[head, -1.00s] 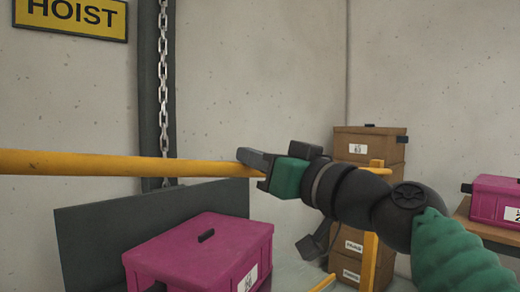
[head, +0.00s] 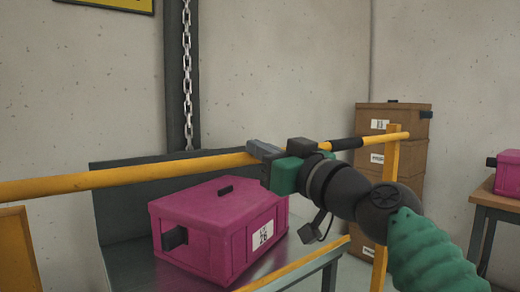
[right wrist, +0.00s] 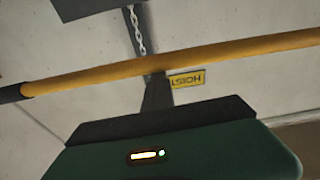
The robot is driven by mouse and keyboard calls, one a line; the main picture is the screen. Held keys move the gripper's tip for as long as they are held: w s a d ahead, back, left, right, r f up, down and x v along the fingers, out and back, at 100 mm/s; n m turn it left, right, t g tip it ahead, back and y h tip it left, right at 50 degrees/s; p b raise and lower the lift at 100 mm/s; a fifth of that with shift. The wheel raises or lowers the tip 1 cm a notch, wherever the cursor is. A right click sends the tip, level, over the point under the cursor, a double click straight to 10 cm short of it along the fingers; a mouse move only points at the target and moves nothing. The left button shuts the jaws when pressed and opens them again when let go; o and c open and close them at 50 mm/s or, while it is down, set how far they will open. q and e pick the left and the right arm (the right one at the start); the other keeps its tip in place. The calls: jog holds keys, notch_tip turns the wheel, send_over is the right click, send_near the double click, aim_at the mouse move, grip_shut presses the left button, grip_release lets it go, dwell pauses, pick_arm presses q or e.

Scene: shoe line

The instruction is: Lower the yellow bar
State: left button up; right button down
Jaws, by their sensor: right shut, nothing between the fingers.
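The yellow bar (head: 110,177) runs across the head view from the left edge to a yellow post (head: 392,155) on the right, with a black sleeve (head: 346,143) near that end. It slopes slightly upward to the right. My right gripper (head: 262,150) is shut and empty, its fingers at the bar, seen against it; whether they touch it is hard to tell. The bar also crosses the right wrist view (right wrist: 230,54), just beyond the finger. My left gripper is not in view.
A magenta box (head: 205,240) sits on a grey metal table (head: 300,262) under the bar. Brown boxes (head: 395,119) are stacked behind the post. Another magenta box (head: 508,180) stands on a wooden table (head: 492,202) at right. A chain (head: 187,80) hangs at the back wall.

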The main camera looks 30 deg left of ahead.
jog(key=shift+w+a+f+g, duration=0.1)
jog(key=shift+a+f+g, duration=0.1)
jog(key=shift+f, duration=0.35)
jog(key=shift+w+a+f+g, duration=0.1)
jog(key=shift+a+f, duration=0.05)
jog(key=shift+f, duration=0.4)
pick_arm(q)
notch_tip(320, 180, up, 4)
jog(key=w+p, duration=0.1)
jog(key=p, duration=0.4)
pick_arm(e)
notch_tip(320, 180, up, 6)
pick_arm(q)
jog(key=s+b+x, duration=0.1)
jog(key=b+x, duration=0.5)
jog(key=b, duration=0.1)
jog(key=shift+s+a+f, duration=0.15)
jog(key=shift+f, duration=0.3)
pick_arm(e)
jog(key=v, duration=1)
